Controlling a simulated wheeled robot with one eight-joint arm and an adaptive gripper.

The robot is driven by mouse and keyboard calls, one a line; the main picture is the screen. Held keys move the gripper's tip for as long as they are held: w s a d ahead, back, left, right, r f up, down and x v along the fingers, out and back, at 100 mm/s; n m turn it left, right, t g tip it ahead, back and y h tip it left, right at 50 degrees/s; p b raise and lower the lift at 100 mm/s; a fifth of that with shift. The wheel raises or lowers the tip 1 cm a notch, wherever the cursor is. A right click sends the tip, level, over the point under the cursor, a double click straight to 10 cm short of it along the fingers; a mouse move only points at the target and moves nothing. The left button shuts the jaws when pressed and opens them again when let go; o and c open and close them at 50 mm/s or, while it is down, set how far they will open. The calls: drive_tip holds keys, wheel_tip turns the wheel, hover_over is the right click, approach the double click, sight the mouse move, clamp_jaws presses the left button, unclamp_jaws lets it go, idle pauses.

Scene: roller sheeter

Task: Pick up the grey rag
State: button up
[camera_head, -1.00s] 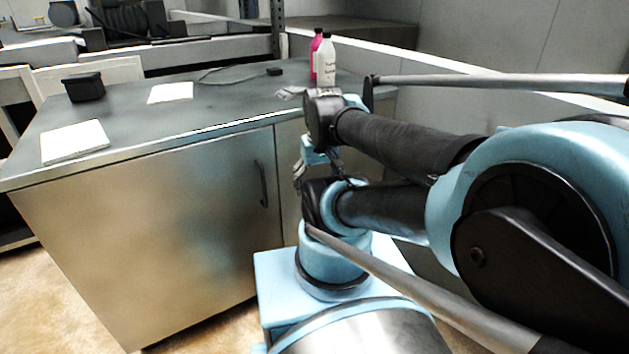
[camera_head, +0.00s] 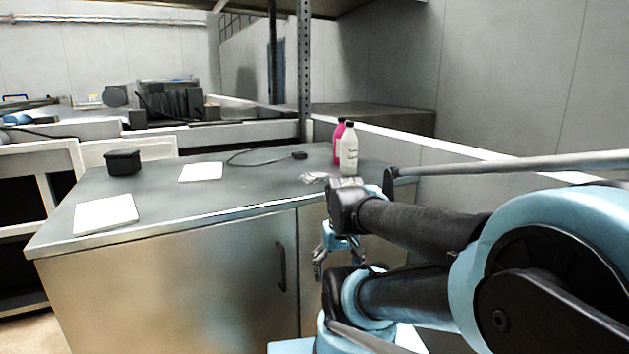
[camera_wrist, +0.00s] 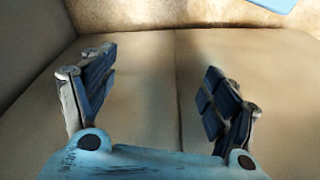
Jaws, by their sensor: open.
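A small crumpled grey thing, which looks like the grey rag (camera_head: 314,177), lies on the cabinet's worktop (camera_head: 245,190) near its right end, just left of the bottles. My arm's wrist covers the worktop just right of it. My gripper (camera_head: 319,270) hangs lower, in front of the cabinet's front face and below the worktop edge. In the wrist view, my gripper (camera_wrist: 160,65) has its fingers wide apart with nothing between them. It faces the cabinet's plain doors, and the rag is not in that view.
A white bottle (camera_head: 349,150) and a pink bottle (camera_head: 338,143) stand behind the rag. A low wall (camera_head: 392,153) runs along the right. The worktop's middle is clear.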

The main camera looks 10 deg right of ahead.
drive_tip(key=shift+o, duration=0.5)
wheel_tip(320, 180, up, 35)
drive_tip(key=m+g, duration=0.2)
drive_tip(key=m, duration=1.3)
hover_over(315, 174)
wheel_tip(315, 174, down, 18)
drive_tip(key=shift+r, duration=0.2)
drive_tip(key=c, duration=1.1)
drive_tip(key=shift+c, duration=0.2)
